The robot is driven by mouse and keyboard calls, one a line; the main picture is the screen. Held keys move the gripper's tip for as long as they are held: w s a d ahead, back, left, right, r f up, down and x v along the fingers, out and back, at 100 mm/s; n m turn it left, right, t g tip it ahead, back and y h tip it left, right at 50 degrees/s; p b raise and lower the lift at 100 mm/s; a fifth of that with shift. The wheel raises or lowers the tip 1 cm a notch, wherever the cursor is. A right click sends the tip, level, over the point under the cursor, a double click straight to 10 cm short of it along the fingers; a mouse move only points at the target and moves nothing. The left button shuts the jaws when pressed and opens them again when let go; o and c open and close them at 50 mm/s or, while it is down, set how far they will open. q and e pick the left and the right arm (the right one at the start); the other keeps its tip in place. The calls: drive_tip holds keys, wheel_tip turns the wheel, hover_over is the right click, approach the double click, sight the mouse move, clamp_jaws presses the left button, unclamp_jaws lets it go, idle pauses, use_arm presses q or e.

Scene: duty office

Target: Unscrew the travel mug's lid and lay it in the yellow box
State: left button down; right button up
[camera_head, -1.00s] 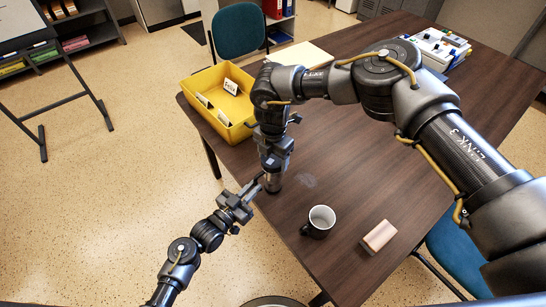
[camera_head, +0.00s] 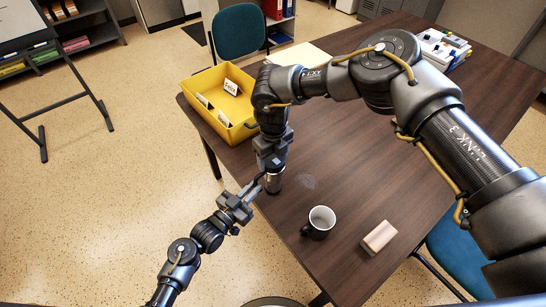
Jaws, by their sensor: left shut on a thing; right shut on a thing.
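The travel mug (camera_head: 273,184) stands upright on the dark table near its left edge. Its top is hidden by my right gripper (camera_head: 271,166), which points down over it and is shut on the lid; the lid itself can hardly be seen. My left gripper (camera_head: 255,187) comes in from the left at the mug's side and is shut on the mug's body. The yellow box (camera_head: 243,135) sits on the table's back-left corner, behind my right gripper, with small white labelled cards inside.
A black mug with a white inside (camera_head: 320,221) and a wooden block (camera_head: 378,237) stand on the table in front. A blue chair (camera_head: 239,31) is behind the table. A tray of office items (camera_head: 442,48) is at the far right. The table's middle is clear.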

sight(273, 159)
drive_tip(key=shift+r, duration=0.2)
drive_tip(key=shift+r, duration=0.9)
drive_tip(key=shift+r, duration=0.1)
drive_tip(key=shift+r, duration=1.95)
use_arm(q)
drive_tip(key=c, duration=1.4)
unclamp_jaws()
use_arm(e)
drive_tip(key=shift+f, duration=0.1)
